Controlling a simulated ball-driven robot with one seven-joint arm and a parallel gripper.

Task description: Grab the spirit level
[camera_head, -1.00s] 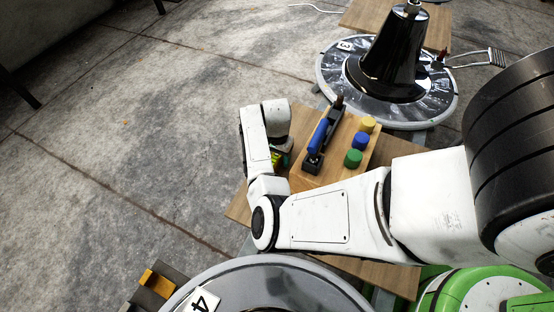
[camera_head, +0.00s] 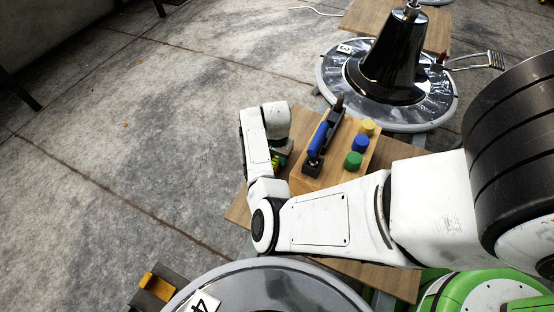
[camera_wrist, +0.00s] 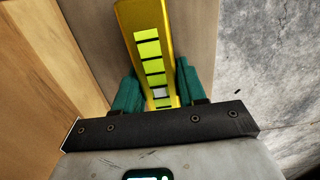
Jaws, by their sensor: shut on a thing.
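The spirit level (camera_wrist: 148,45) is a yellow bar with a row of bright yellow-green segments. In the wrist view it runs from the top edge down between my fingers. My gripper (camera_wrist: 157,78) has green fingers, one on each side of the level, shut on it. In the head view my gripper (camera_head: 284,156) is at the left of the wooden board, mostly hidden by my white wrist. Only a small yellow-green bit of the level (camera_head: 275,162) shows there. The level's near end is hidden behind the gripper body.
Right of my gripper a wooden block (camera_head: 329,172) carries a blue-handled tool (camera_head: 318,138) and yellow (camera_head: 367,127), blue (camera_head: 360,144) and green (camera_head: 353,159) knobs. A black cone on a round base (camera_head: 390,60) stands behind. The concrete floor at left is mostly clear.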

